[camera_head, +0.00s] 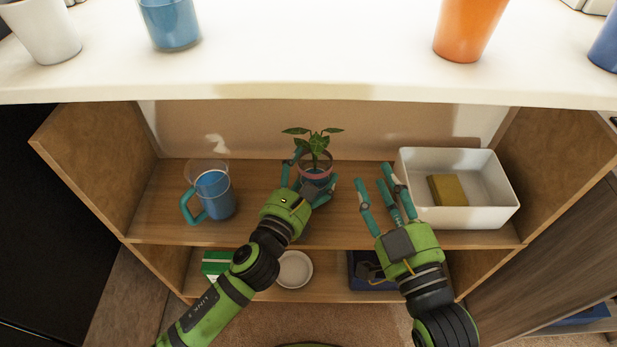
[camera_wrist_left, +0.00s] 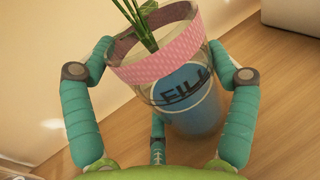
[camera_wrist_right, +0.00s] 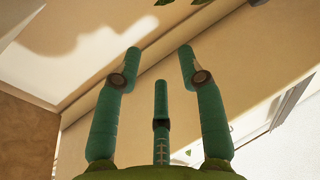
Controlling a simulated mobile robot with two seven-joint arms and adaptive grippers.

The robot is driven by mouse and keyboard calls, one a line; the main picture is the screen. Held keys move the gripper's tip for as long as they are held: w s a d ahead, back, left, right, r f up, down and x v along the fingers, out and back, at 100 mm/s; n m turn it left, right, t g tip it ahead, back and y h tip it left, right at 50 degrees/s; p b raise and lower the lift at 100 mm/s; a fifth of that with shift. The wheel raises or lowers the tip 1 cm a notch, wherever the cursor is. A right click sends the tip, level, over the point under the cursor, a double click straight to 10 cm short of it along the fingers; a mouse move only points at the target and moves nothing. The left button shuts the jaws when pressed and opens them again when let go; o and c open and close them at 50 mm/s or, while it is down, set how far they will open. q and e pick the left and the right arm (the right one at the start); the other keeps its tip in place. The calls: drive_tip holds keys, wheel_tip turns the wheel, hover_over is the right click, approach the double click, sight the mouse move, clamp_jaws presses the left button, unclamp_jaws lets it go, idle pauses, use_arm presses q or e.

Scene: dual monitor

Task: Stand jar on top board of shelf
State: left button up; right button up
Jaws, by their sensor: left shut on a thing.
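The jar (camera_head: 317,167) is clear glass with a pink band at its rim and green plant stems standing in it. Blue with dark lettering shows on its lower part in the left wrist view (camera_wrist_left: 188,100). My left gripper (camera_head: 307,180) has its fingers closed around the jar, over the shelf's middle board (camera_head: 270,225). The jar is roughly upright; I cannot tell if its base touches the board. My right gripper (camera_head: 380,178) is open and empty, left of the white bin. The top board (camera_head: 320,75) is the broad white surface above.
A blue mug (camera_head: 214,195) stands left on the middle board. A white bin (camera_head: 463,217) with a yellow block (camera_head: 447,190) stands right. On top, blue (camera_head: 170,22), orange (camera_head: 466,28) and white (camera_head: 42,30) cups leave the middle clear. A bowl (camera_head: 295,270) is on the lower board.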

use_arm(q)
drive_tip(key=shift+f, duration=0.3)
use_arm(e)
drive_tip(key=shift+s+a+r+t+y, duration=0.15)
drive_tip(key=shift+r+t+y, duration=0.1)
drive_tip(key=shift+r, duration=0.25)
drive_tip(key=shift+s+a+r+t+y, duration=0.1)
drive_tip(key=shift+r+t+y, duration=0.1)
drive_tip(key=shift+r, duration=0.3)
drive_tip(key=shift+s+a+r+t+y, duration=0.15)
drive_tip(key=shift+r+t+y, duration=0.1)
drive_tip(key=shift+r, duration=0.25)
drive_tip(key=shift+s+r, duration=0.1)
drive_tip(key=shift+r, duration=0.05)
use_arm(q)
drive_tip(key=shift+f, duration=0.1)
drive_tip(key=o, duration=1.2)
drive_tip(key=shift+f, duration=0.1)
use_arm(e)
drive_tip(key=shift+s+r+n+t, duration=0.1)
drive_tip(key=shift+r+n+t, duration=0.1)
drive_tip(key=shift+n+t, duration=0.1)
drive_tip(key=shift+f, duration=0.1)
